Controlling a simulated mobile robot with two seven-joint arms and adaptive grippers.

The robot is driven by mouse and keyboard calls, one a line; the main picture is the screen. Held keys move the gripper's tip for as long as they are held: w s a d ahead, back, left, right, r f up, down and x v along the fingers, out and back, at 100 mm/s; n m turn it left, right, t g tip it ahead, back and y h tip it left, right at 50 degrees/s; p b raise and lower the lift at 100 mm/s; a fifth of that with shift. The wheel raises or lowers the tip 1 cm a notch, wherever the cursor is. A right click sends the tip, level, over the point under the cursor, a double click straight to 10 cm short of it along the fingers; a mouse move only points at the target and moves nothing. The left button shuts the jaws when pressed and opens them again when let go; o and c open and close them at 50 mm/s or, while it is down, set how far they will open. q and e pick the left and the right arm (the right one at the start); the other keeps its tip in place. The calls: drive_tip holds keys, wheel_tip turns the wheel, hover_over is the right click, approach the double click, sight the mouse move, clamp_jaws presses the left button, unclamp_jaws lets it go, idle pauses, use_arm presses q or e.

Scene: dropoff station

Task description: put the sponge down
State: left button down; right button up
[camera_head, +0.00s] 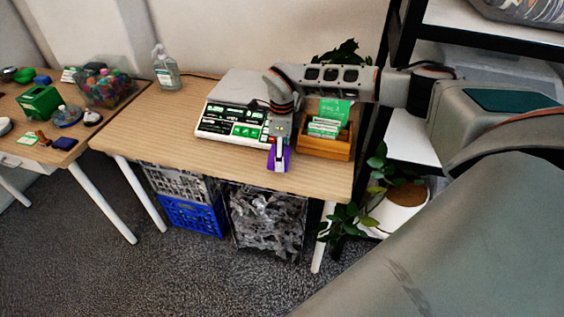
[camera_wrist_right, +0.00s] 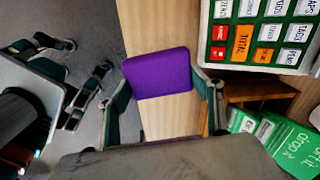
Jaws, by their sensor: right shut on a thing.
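The purple sponge (camera_wrist_right: 158,73) is between the two fingers of my right gripper (camera_wrist_right: 165,98) in the right wrist view. The gripper is shut on it. In the head view my right gripper (camera_head: 279,158) points down over the front part of the wooden desk (camera_head: 150,125), with the sponge (camera_head: 287,160) at its fingertips. I cannot tell whether the sponge touches the desk top. My left gripper (camera_wrist_right: 75,60) shows at the left of the right wrist view, over the floor, with its fingers apart and nothing between them. It is not in the head view.
A cash register (camera_head: 232,120) stands behind and left of the sponge. A wooden box of green cards (camera_head: 325,147) stands close on its right. A sanitizer bottle (camera_head: 166,70) is at the back. The desk's left part is clear. Crates (camera_head: 192,215) stand below.

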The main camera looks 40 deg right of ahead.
drive_tip(key=shift+f+p, duration=0.3)
drive_tip(key=shift+f, duration=1.55)
drive_tip(key=shift+f, duration=0.15)
drive_tip(key=o, duration=1)
